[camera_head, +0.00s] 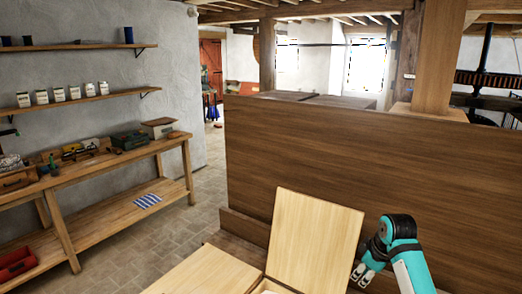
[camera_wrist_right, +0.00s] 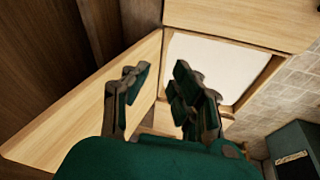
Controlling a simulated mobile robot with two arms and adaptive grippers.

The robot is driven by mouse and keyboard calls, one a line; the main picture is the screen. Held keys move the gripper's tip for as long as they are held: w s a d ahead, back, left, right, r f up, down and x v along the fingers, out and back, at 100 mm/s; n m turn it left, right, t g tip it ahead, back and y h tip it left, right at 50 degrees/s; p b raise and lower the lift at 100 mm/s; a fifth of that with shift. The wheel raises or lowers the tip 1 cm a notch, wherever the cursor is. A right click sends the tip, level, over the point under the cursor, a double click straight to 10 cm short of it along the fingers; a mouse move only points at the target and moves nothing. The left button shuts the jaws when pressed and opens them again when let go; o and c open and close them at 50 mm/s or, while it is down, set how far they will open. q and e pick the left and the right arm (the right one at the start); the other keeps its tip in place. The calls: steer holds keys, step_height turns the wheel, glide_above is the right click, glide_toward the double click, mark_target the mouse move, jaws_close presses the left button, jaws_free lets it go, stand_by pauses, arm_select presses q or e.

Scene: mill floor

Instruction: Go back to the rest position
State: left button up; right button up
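My right gripper (camera_head: 364,274) is at the lower right of the head view, beside the raised light-wood lid (camera_head: 314,238) of a box. In the wrist view its two dark fingers (camera_wrist_right: 158,78) are spread apart with nothing between them. The lid also shows in the wrist view as the slanted panel (camera_wrist_right: 88,112) on the left. The box's pale inside (camera_wrist_right: 212,68) shows beyond the fingers. Only a sliver of the box opening is visible at the bottom of the head view. My left gripper is in neither view.
A tall brown wooden partition (camera_head: 350,150) stands behind the lid. A flat light-wood surface (camera_head: 210,272) lies left of it. A workbench (camera_head: 95,166) with tools and boxes runs along the left wall under shelves (camera_head: 75,101). Open brick floor (camera_head: 150,237) lies between bench and partition.

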steer(key=s+a+f+m, duration=0.2)
steer(key=s+f, duration=0.4)
steer(key=s, duration=0.3)
steer(key=s+a+f+m, duration=0.1)
steer(key=s+a+f, duration=0.2)
steer(key=s+f, duration=0.5)
steer(key=s+a+r+m, duration=0.1)
steer(key=s+r+m, duration=0.1)
steer(key=s, duration=0.9)
steer(key=s+a+r+m, duration=0.1)
steer(key=s+a+m, duration=0.1)
steer(key=s, duration=0.9)
step_height(320, 180, down, 29)
steer(key=g+b, duration=0.2)
steer(key=b, duration=0.2)
steer(key=s+d+f+h+b, duration=0.1)
steer(key=s+d+f+b, duration=0.2)
steer(key=s+f, duration=1.4)
step_height(320, 180, down, 3)
steer(key=shift+s+f+g, duration=0.2)
steer(key=shift+s+g, duration=0.1)
steer(key=shift+g, duration=0.1)
